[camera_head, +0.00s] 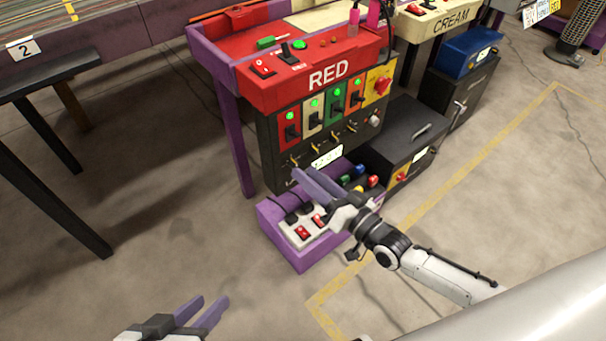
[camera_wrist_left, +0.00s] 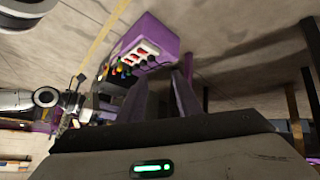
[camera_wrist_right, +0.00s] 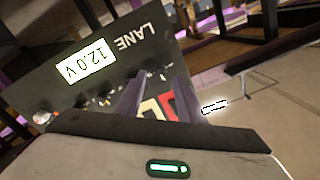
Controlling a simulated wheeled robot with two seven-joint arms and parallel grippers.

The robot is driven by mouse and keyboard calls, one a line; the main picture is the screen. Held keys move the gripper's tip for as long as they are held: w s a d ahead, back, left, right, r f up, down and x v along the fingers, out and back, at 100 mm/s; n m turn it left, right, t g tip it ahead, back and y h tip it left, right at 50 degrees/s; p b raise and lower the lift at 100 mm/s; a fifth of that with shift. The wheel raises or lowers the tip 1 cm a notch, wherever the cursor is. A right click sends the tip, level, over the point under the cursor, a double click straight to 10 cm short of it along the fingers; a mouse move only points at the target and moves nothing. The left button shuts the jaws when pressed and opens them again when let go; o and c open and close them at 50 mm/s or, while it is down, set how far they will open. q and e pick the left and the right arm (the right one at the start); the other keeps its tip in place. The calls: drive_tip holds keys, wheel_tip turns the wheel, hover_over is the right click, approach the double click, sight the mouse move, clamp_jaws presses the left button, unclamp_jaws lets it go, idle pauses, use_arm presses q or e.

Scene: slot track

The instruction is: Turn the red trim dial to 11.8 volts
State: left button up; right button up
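The black control panel (camera_head: 268,140) under the RED sign carries a silver round knob (camera_head: 374,120) at its right; a silver knob (camera_wrist_right: 42,117) also shows in the right wrist view. A red knob (camera_head: 382,86) sits on a yellow plate above it. I cannot tell for sure which is the trim dial, and no pointer is readable. The lit display (camera_wrist_right: 86,66) reads 12.0 V; it appears small in the head view (camera_head: 327,155). My right gripper (camera_head: 303,178) is open and empty before the panel's lower part, apart from both knobs. My left gripper (camera_head: 212,302) is open and empty, low at left.
A black box (camera_head: 405,135) stands right of the panel. Black table legs (camera_head: 50,205) stand at left. The floor in front is open.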

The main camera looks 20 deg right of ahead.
sight(294, 164)
use_arm(q)
drive_tip(key=shift+w+d+r+h, duration=0.1)
drive_tip(key=shift+d+r+h, duration=0.15)
drive_tip(key=shift+r+h, duration=0.1)
use_arm(e)
drive_tip(key=shift+x, duration=1.4)
clamp_jaws()
use_arm(q)
drive_tip(key=shift+r, duration=0.1)
drive_tip(key=a+p, duration=0.1)
drive_tip(key=p, duration=0.1)
drive_tip(key=s+a+y+p, duration=0.1)
drive_tip(key=p, duration=0.1)
drive_tip(key=shift+a+n+t+y+p, duration=0.25)
drive_tip(key=shift+a+n+t+p, duration=0.05)
drive_tip(key=shift+a+n+t, duration=0.1)
use_arm(e)
drive_tip(key=n, duration=0.8)
drive_tip(key=shift+s+a, duration=0.1)
drive_tip(key=shift+a, duration=0.05)
use_arm(q)
drive_tip(key=shift+a, duration=0.1)
use_arm(e)
drive_tip(key=shift+n, duration=0.4)
